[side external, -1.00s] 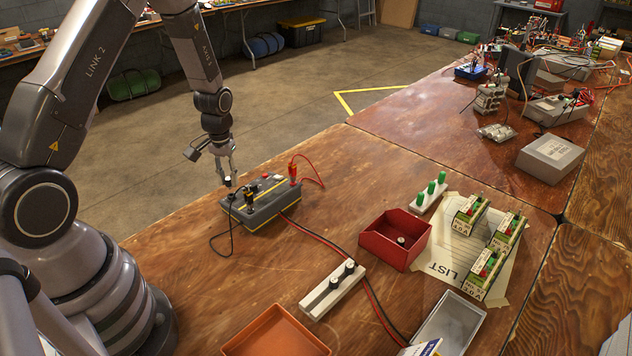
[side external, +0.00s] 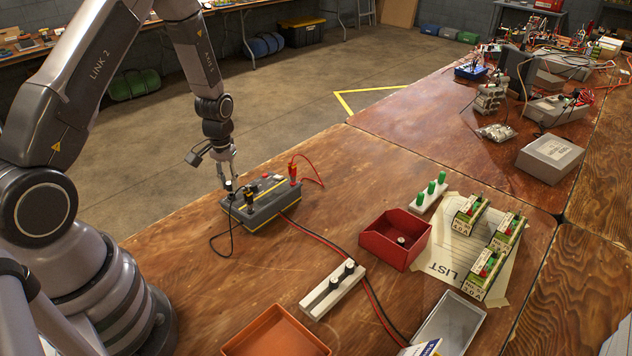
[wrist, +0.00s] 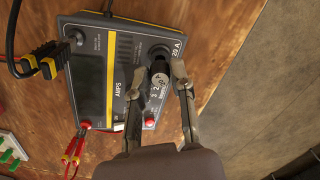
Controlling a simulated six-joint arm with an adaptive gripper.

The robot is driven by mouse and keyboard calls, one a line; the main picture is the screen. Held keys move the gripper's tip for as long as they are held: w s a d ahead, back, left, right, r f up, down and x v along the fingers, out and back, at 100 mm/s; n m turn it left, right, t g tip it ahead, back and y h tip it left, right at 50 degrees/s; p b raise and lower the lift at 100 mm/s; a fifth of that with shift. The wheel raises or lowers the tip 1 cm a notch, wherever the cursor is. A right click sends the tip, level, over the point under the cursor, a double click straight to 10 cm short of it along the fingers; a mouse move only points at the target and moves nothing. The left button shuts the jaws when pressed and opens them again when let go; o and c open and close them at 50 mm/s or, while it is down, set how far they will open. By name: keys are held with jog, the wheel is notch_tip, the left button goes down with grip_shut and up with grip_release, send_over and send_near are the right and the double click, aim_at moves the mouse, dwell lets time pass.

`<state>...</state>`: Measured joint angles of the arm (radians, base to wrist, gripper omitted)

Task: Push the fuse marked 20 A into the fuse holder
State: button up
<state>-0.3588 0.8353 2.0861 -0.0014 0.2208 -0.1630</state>
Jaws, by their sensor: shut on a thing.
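My gripper (side external: 227,181) is at the left end of the grey and yellow meter box (side external: 262,202), pointing down. In the wrist view, my gripper (wrist: 171,77) has its fingers on either side of a dark fuse (wrist: 159,84) with a light-coloured end and small white marking that I cannot read in full. The fuse is at the box's edge, beside the round black holder (wrist: 160,54) labelled 20 A. In the side view a light fuse end (side external: 229,185) shows between the fingertips. Whether the fuse's lower end is inside the holder is hidden.
A red bin (side external: 396,240), a white strip with black knobs (side external: 333,290) and an orange tray (side external: 275,333) stand nearby.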

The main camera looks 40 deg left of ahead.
aim_at(229, 183)
jog(key=shift+f, duration=0.85)
dwell(1.0)
jog(key=o, duration=0.8)
jog(key=shift+o, duration=1.1)
jog(key=shift+r, duration=3.75)
